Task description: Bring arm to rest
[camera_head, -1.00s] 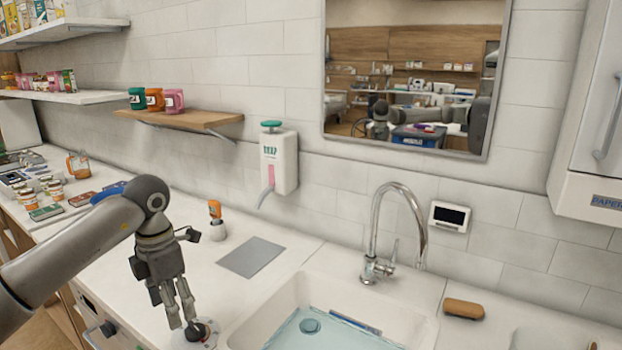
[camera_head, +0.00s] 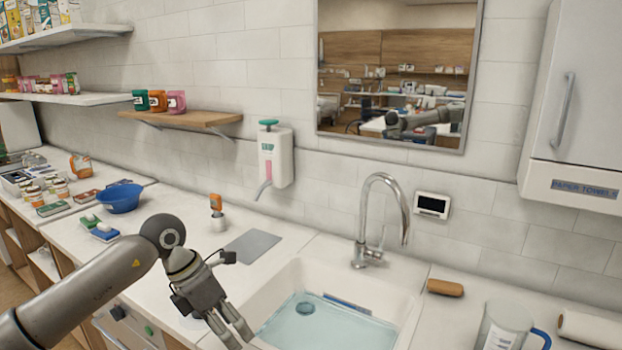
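My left arm comes in from the lower left. Its gripper (camera_head: 237,329) points down at the front left rim of the sink (camera_head: 268,290). Its fingers look close together with nothing visible between them; whether they are fully shut is unclear. The gripper partly hides a small round light item on the counter beneath it. My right gripper is not in view.
The sink holds water, with a faucet (camera_head: 362,250) behind it. A blue bowl (camera_head: 120,197), sponges (camera_head: 103,232) and a grey mat (camera_head: 253,245) lie on the counter. A soap dispenser (camera_head: 275,158) hangs on the wall.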

